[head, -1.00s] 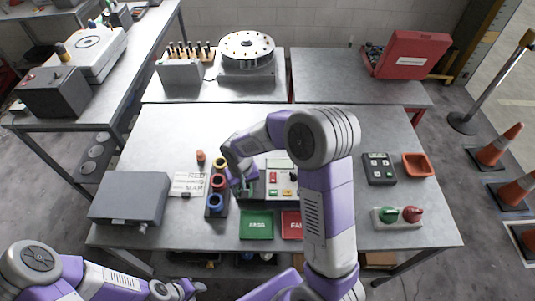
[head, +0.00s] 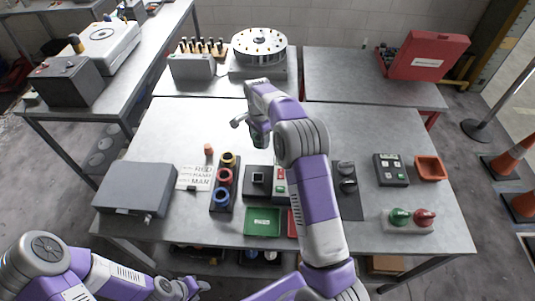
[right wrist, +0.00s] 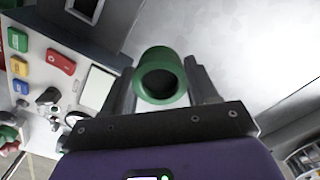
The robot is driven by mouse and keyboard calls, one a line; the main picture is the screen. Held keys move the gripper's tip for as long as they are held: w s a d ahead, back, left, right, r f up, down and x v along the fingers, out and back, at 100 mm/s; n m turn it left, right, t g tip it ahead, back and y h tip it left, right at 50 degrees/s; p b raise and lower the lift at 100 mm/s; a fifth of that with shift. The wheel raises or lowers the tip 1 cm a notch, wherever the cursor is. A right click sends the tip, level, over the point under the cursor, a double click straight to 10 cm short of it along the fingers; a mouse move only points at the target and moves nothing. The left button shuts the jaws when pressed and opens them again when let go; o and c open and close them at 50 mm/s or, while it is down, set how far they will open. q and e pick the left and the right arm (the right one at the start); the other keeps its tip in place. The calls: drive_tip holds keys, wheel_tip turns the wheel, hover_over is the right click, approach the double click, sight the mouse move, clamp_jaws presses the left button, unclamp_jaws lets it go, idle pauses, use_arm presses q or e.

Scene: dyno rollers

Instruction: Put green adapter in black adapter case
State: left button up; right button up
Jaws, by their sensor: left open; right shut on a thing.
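My right gripper (head: 258,138) is shut on the green adapter (right wrist: 161,77), a hollow green cylinder with a flanged rim, between its fingers in the right wrist view. In the head view the green adapter (head: 260,131) hangs over the table, partly hidden by the gripper. My left gripper (head: 190,288) is open and empty at the lower left, away from the table top.
Right of the case are a dark fixture with a square block (head: 258,179) and a button panel (head: 280,182). A green tray (head: 262,222) lies in front. A grey box (head: 136,188) and a sign (head: 195,178) stand left. The table's back left is clear.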

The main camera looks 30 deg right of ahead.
wheel_tip(320, 180, down, 7)
drive_tip(key=shift+f+b, duration=0.15)
drive_tip(key=shift+b, duration=0.35)
drive_tip(key=o, duration=1.3)
drive_tip(key=shift+f, duration=0.1)
